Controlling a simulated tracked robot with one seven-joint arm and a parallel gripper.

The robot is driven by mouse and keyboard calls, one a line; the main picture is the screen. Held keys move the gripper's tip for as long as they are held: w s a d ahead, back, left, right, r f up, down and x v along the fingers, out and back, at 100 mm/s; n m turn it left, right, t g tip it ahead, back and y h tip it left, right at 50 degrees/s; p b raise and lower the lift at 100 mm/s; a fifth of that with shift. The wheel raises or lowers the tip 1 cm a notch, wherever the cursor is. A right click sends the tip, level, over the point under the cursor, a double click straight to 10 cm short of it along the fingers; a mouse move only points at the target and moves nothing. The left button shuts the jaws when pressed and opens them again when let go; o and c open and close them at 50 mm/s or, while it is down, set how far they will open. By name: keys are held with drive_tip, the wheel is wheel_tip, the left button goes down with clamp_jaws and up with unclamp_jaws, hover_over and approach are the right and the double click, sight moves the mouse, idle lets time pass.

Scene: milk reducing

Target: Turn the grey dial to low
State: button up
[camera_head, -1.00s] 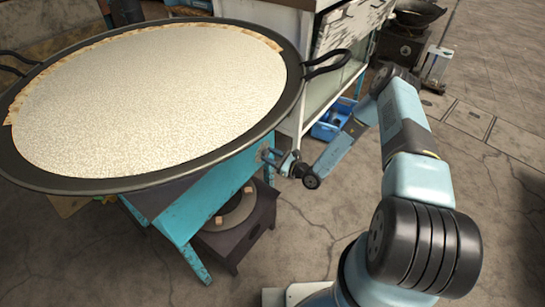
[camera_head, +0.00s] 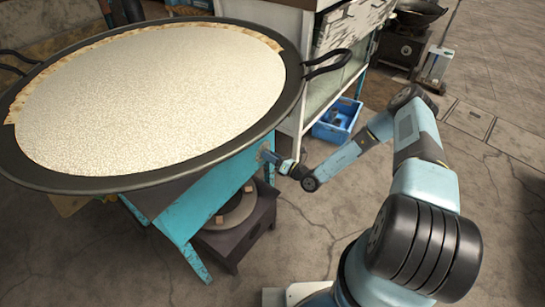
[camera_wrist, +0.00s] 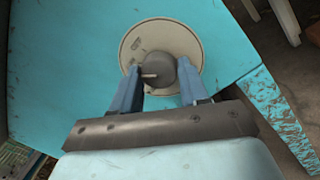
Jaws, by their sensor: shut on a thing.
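The grey dial (camera_wrist: 158,68) sits on a pale round plate (camera_wrist: 183,31) on the turquoise stand (camera_wrist: 75,70), seen in the wrist view. A small light pointer mark on the dial points left in that view. My gripper (camera_wrist: 158,84) has its two blue fingers on either side of the dial and is shut on it. In the head view my gripper (camera_head: 275,158) is at the front panel of the turquoise stand (camera_head: 215,205), below the pan's rim. The dial is hidden there by the gripper and the pan's edge.
A wide black pan (camera_head: 292,95) full of white milk rests on the stand, its right handle (camera_head: 328,63) jutting out above my arm. A dark burner (camera_head: 240,235) sits under the stand. A blue crate (camera_head: 337,120) lies behind my arm.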

drive_tip(key=shift+m, duration=0.6)
drive_tip(key=o, duration=1)
drive_tip(key=shift+o, duration=0.2)
drive_tip(key=v, duration=1.3)
drive_tip(key=shift+s+d, duration=0.2)
drive_tip(key=shift+d, duration=0.1)
